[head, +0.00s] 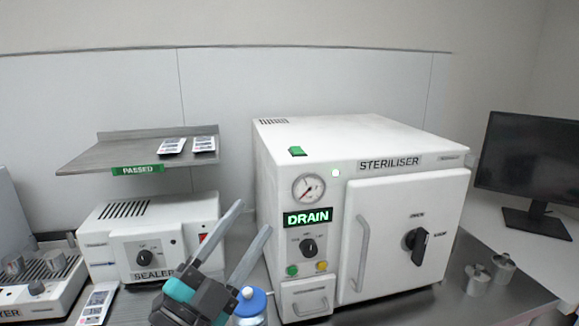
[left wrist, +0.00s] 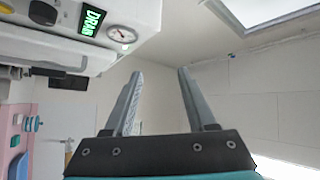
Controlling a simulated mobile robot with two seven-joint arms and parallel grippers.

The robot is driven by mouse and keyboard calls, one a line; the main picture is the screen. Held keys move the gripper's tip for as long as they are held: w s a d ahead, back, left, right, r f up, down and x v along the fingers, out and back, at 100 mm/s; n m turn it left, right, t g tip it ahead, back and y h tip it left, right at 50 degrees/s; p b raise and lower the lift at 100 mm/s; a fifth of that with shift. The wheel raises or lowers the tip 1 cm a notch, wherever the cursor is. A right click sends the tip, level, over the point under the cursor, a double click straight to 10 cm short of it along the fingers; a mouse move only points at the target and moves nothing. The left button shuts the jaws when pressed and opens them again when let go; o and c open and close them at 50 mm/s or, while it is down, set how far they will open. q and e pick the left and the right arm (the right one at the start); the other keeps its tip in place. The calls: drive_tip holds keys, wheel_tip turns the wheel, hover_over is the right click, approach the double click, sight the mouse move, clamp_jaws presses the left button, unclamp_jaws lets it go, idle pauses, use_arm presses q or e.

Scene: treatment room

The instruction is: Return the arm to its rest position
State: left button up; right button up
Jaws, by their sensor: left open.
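My left gripper (head: 232,243) is open and empty in the lower middle of the head view. Its two grey fingers point up and to the right, in front of the gap between the sealer and the steriliser. In the left wrist view the open fingers (left wrist: 158,98) show with only wall and ceiling between and beyond them. The white steriliser (head: 400,215) stands to the right of the gripper, its door shut and its display reading DRAIN. Part of the steriliser (left wrist: 75,35) also shows at the upper left of the left wrist view. My right gripper is not in view.
A sealer (head: 150,245) stands at left under a metal shelf (head: 100,157) marked PASSED with two pouches. A bottle with a blue top (head: 250,305) stands close beside my gripper. Two metal canisters (head: 490,275) and a monitor (head: 530,165) are at right.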

use_arm(q)
drive_tip(key=a+f+n+g+y, duration=0.1)
drive_tip(key=a+f+n+y, duration=0.7)
drive_tip(key=f+n+y, duration=0.25)
drive_tip(key=s+a+f+n+g+y, duration=0.1)
drive_tip(key=s+a+f+n+g, duration=0.15)
drive_tip(key=f, duration=0.35)
drive_tip(key=s+a+f+n+g+y, duration=0.1)
drive_tip(key=s+f+g+y, duration=0.1)
drive_tip(key=s+f+g, duration=0.3)
drive_tip(key=s+d+f+n+g+h, duration=0.2)
drive_tip(key=s+f+g, duration=0.6)
drive_tip(key=s+f, duration=0.6)
drive_tip(key=s+f+g+b, duration=0.1)
drive_tip(key=s+f, duration=0.2)
drive_tip(key=f, duration=1.9)
drive_tip(key=s+a+f+g+b, duration=0.1)
drive_tip(key=s+a+f, duration=0.2)
drive_tip(key=s+f, duration=1)
drive_tip(key=shift+s+f+m, duration=0.3)
drive_tip(key=shift+s, duration=0.6)
drive_tip(key=shift+y, duration=0.25)
